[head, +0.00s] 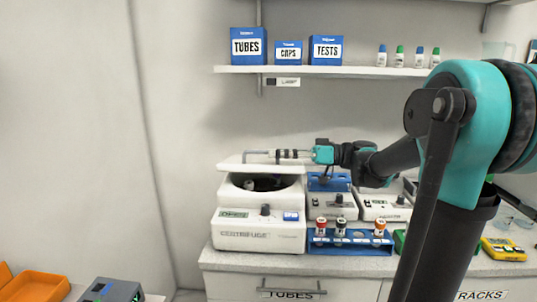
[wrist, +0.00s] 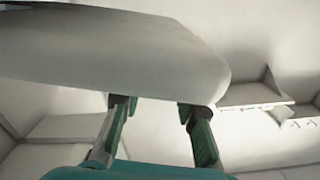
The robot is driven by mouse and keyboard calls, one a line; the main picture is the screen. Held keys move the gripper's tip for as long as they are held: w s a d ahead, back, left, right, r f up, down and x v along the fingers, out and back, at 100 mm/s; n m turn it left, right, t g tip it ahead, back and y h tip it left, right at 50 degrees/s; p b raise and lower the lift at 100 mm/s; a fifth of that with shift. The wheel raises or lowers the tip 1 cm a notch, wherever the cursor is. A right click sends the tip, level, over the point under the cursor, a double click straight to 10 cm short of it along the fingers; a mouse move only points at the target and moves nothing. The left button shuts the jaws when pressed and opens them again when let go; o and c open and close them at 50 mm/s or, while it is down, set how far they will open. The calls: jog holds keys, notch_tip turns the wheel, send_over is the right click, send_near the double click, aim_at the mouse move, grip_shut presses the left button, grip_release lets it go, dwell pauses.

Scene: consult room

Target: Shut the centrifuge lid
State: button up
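The white centrifuge (head: 258,237) stands at the left end of the counter. A thin grey bar, perhaps a handle, shows at the lid's top. My gripper (head: 280,155) reaches in from the right at the lid's height. In the wrist view, the pale lid (wrist: 110,50) fills the upper part. My gripper's two fingers (wrist: 158,106) are spread apart with nothing visible between them, their tips at the lid's lower edge. I cannot tell whether they touch it.
A blue rack (head: 350,246) with several capped tubes stands right of the centrifuge front. White devices (head: 333,206) stand behind it. A wall shelf (head: 330,70) with blue boxes and small bottles is above. An orange tray (head: 40,286) is at lower left.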

jog(key=d, duration=0.8)
jog(key=shift+d, duration=0.15)
